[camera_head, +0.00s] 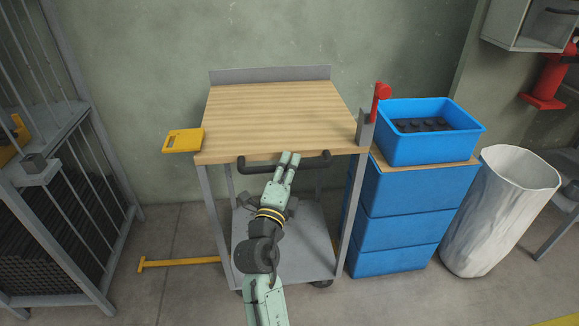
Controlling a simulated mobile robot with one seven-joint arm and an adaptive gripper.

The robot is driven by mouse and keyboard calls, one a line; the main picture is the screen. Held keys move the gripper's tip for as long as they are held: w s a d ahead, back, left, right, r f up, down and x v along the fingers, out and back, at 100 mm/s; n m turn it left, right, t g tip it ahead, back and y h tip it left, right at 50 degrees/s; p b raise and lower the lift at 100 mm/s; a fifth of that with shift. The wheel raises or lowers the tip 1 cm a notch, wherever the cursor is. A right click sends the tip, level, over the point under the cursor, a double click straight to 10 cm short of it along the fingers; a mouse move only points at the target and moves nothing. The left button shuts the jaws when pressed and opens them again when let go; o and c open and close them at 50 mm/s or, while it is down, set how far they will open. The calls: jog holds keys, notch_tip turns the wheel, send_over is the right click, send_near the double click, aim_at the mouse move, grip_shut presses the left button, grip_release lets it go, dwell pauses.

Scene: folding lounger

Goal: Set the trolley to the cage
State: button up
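The trolley (230,125) stands against the wall in the middle of the view. It has a wooden top, grey legs and a lower grey shelf (310,255). A black handle (255,167) runs along its front edge. My gripper (290,158) is at the middle of the handle and overlaps it, hiding part of the bar. Its two fingers look close together; whether they close on the bar cannot be told. The cage (100,235), with grey bars and a dark stack inside, stands at the left, apart from the trolley. A small grey block (34,163) sits on its front.
A yellow piece (183,141) juts from the trolley's left edge; a red-topped lever (381,92) stands at its right. Blue drawers (400,215) with a blue bin (430,150) and a white sack-like container (505,210) are right. A yellow T-shaped floor bar (180,262) lies between cage and trolley.

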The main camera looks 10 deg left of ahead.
grip_shut()
dwell(0.4)
